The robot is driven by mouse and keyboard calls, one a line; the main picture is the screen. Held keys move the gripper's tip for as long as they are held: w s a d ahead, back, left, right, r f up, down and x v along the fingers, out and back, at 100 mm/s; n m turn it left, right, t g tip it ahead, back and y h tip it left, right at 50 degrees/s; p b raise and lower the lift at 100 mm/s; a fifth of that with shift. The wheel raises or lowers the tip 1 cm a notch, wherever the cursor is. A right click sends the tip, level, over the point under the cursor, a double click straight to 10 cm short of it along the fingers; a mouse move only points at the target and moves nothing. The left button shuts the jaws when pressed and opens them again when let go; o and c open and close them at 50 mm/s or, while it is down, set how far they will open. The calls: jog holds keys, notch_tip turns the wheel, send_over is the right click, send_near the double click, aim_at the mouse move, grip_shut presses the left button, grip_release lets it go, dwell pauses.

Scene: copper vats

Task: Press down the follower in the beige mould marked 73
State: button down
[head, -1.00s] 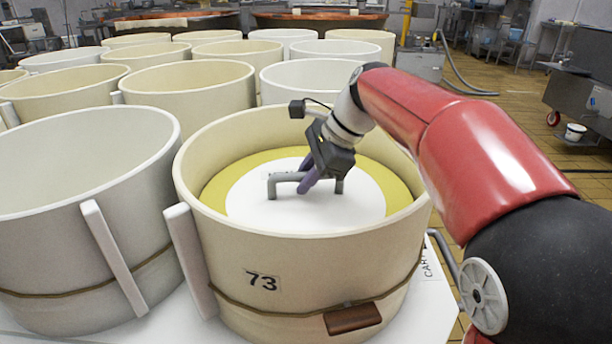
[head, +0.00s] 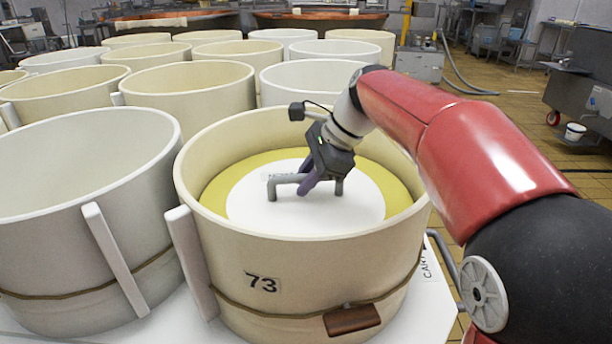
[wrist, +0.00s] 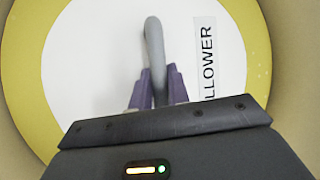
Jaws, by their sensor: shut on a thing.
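The beige mould marked 73 (head: 300,262) stands on a white cart top in the front middle. Inside it lies the white round follower (head: 270,208), surrounded by a ring of yellow material (head: 217,190). The follower carries a grey bar handle (head: 285,178); it also shows in the wrist view (wrist: 153,45), beside a label ending in "LLOWER". My gripper (head: 308,187) reaches down into the mould. Its purple fingers (wrist: 158,88) are shut on the handle, one on each side of the bar. The handle's far side is partly hidden by the gripper.
A white mould (head: 60,235) stands close on the left, and more beige and white moulds stand behind. The mould's rim surrounds my gripper. A brown block (head: 352,319) sits low on the mould's front. Tiled floor lies open on the right.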

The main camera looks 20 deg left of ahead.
jog(key=shift+f, duration=0.3)
jog(key=c, duration=1.3)
grip_release()
jog(key=shift+r, duration=0.15)
jog(key=shift+o, duration=0.2)
jog(key=shift+r, duration=0.1)
